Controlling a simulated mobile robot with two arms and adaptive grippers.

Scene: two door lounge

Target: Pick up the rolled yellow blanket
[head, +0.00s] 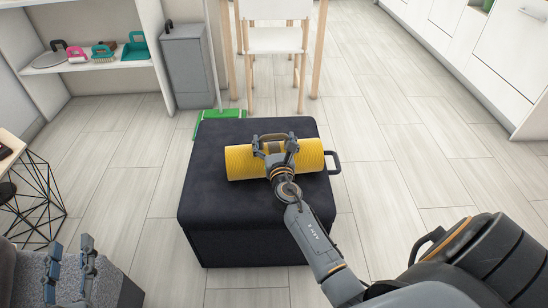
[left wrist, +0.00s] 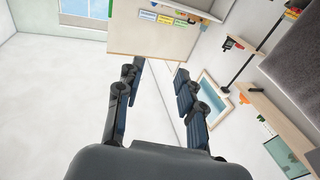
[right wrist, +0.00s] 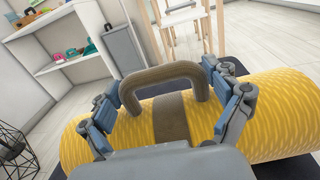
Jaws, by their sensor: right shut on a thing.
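The rolled yellow blanket (head: 240,163) lies across the top of a dark ottoman (head: 205,200) in the head view. It has a brown strap with a handle, and a dark loop shows at its right end. In the right wrist view the blanket (right wrist: 275,100) fills the lower half, with its brown handle (right wrist: 160,82) standing up between my fingers. My right gripper (head: 275,147) is over the middle of the blanket and shut on it; it also shows in the right wrist view (right wrist: 165,110). My left gripper (head: 68,268) is at the lower left, open and empty, its fingers apart in the left wrist view (left wrist: 155,85).
A wooden chair (head: 275,42) and a grey bin (head: 186,65) stand further back. A wire-frame side table (head: 35,185) is at the left.

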